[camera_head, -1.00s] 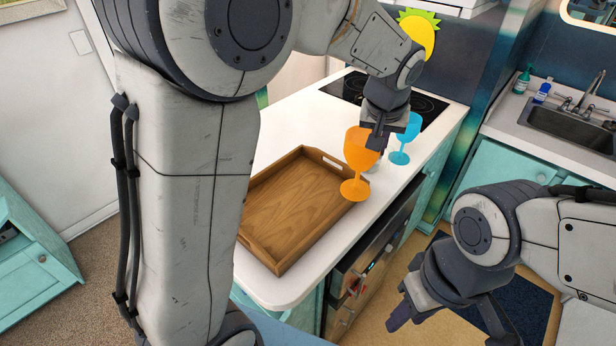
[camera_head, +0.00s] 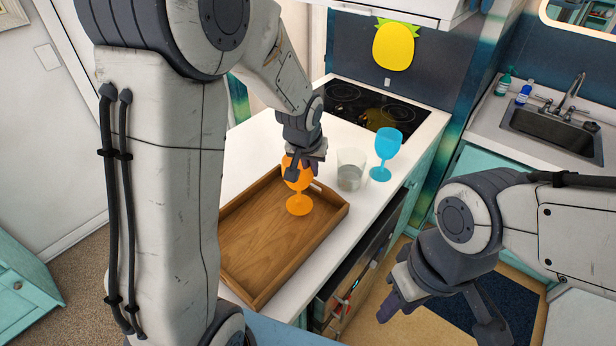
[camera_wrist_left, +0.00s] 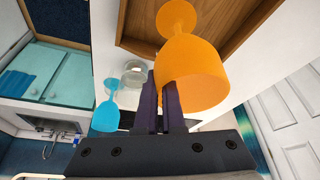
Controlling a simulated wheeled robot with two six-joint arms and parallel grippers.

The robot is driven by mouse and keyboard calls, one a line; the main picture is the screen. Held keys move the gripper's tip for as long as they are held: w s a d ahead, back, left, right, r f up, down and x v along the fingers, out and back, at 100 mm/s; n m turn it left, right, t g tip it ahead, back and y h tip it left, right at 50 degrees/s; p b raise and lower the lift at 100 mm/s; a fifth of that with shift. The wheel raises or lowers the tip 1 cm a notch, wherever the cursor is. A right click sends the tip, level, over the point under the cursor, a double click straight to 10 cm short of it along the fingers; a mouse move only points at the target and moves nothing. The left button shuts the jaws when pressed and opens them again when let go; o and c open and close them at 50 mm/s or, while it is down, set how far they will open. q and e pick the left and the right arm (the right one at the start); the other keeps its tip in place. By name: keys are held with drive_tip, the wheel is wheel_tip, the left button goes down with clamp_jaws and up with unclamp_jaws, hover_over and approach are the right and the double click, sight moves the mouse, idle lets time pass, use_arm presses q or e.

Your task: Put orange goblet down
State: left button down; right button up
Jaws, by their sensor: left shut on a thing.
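The orange goblet (camera_head: 299,205) is upright over the far right part of the wooden tray (camera_head: 262,272). My left gripper (camera_head: 303,160) is shut on its bowl from above. In the left wrist view the orange goblet (camera_wrist_left: 190,68) shows its bowl at the fingers (camera_wrist_left: 166,92) and its foot over the tray (camera_wrist_left: 228,25). I cannot tell whether the foot touches the tray floor. My right gripper (camera_head: 440,318) hangs off the counter at the lower right, its fingers spread and empty.
A clear glass (camera_head: 350,170) and a blue goblet (camera_head: 382,154) stand on the white counter (camera_head: 342,138) right of the tray. A black cooktop (camera_head: 378,105) lies behind them. The rest of the tray floor is bare.

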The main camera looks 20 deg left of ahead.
sight(308, 182)
use_arm(q)
drive_tip(key=shift+a+f, duration=0.2)
drive_tip(key=shift+a, duration=0.1)
drive_tip(key=shift+s+f, duration=0.1)
drive_tip(key=shift+f, duration=1.9)
drive_tip(key=c, duration=1.5)
unclamp_jaws()
drive_tip(key=shift+f, duration=0.1)
drive_tip(key=o, duration=0.5)
